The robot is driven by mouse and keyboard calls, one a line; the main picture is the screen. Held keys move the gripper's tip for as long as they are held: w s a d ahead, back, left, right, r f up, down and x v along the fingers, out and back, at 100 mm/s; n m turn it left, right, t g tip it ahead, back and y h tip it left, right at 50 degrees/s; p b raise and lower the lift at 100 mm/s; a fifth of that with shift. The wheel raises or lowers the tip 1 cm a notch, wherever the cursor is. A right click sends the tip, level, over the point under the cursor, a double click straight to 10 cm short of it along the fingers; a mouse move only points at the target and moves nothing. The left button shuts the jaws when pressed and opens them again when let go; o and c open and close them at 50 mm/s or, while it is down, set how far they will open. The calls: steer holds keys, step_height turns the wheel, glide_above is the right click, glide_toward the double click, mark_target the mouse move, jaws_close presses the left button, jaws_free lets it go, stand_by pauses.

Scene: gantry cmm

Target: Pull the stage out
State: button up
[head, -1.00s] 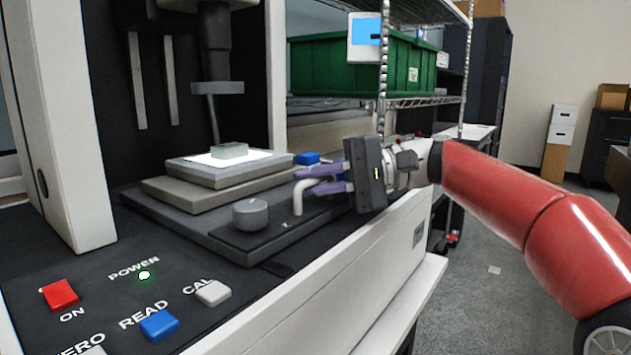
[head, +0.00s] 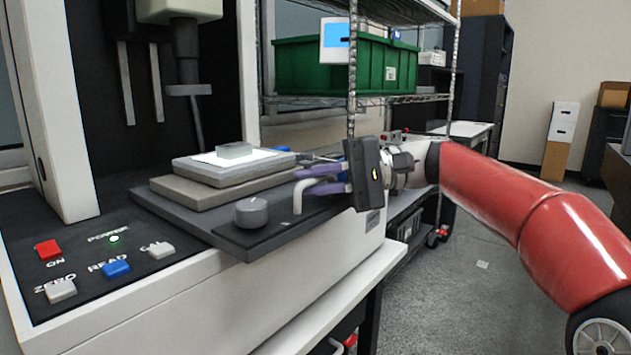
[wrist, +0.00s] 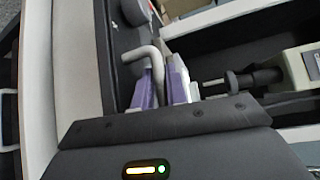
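The stage (head: 225,238) is a dark plate on the machine's base. It carries stepped grey blocks with a small grey part on a white lit top, a round grey knob (head: 252,211) and a bent light-grey handle (head: 298,197). The stage's front corner sticks out past the base's front edge. My gripper (head: 318,186) comes from the right with its purple fingers at the handle, one on each side. In the wrist view the handle (wrist: 147,56) runs down between the purple fingers (wrist: 158,92), which look closed on it.
The front panel has a red ON button (head: 49,250), a blue READ button (head: 116,269) and a grey ZERO button (head: 61,291). A wire rack with a green bin (head: 345,64) stands behind my gripper. The floor at the right is open.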

steer(key=o, duration=0.3)
steer(key=shift+o, duration=0.2)
steer(key=w+d, duration=0.1)
steer(key=d, duration=0.6)
steer(key=shift+d+r, duration=0.35)
steer(key=shift+r, duration=0.1)
